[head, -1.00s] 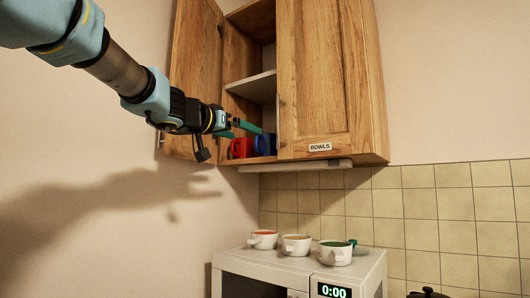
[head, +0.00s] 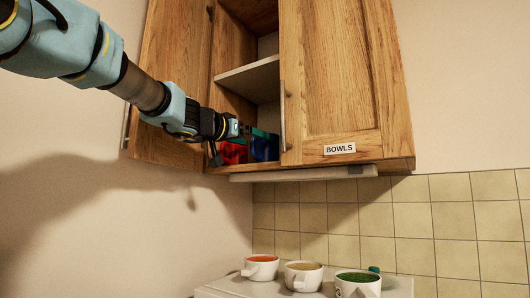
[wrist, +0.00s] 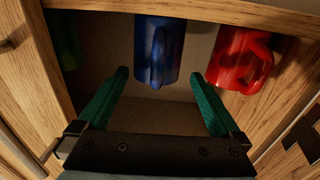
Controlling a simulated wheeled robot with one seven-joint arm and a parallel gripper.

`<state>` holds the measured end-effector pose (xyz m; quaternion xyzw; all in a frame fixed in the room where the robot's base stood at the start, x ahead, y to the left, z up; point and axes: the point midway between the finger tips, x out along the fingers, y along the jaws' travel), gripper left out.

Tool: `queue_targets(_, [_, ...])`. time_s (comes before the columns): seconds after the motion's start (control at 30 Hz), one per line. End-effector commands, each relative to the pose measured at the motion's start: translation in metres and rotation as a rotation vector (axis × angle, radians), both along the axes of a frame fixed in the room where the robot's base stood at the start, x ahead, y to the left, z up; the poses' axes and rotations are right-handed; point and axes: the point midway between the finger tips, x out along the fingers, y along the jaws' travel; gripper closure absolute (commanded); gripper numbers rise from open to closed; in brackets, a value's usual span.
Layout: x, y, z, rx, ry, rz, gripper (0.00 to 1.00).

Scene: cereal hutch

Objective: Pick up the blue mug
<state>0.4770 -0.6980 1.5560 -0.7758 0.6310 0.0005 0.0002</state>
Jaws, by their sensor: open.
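The blue mug (wrist: 172,45) stands on the bottom shelf of the open cupboard, its handle toward my gripper in the wrist view. In the head view the blue mug (head: 264,147) is partly hidden by my gripper. My gripper (wrist: 161,88) is open and empty, its green fingers pointing at the mug with the handle between their lines. The fingertips appear just short of the mug's body. In the head view my gripper (head: 258,133) reaches into the left opening of the cupboard. The red mug (wrist: 240,62) stands beside the blue one; it also shows in the head view (head: 232,152).
The left cupboard door (head: 170,80) is open beside my arm. The right door (head: 335,80), labelled BOWLS, is shut. A green item (wrist: 65,42) stands at the wrist view's left. Several white cups, including one (head: 262,268), stand on the white appliance (head: 225,287) below.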

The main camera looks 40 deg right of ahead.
Motion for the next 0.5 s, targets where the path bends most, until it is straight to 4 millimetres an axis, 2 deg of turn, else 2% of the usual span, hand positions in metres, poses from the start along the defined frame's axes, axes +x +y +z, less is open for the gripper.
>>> queue_targets(0.17, [0.001, -0.012, 0.0, 0.0, 0.0, -0.003, 0.0])
queue_targets(0.5, [0.008, -0.056, -0.002, -0.001, 0.001, -0.002, 0.0])
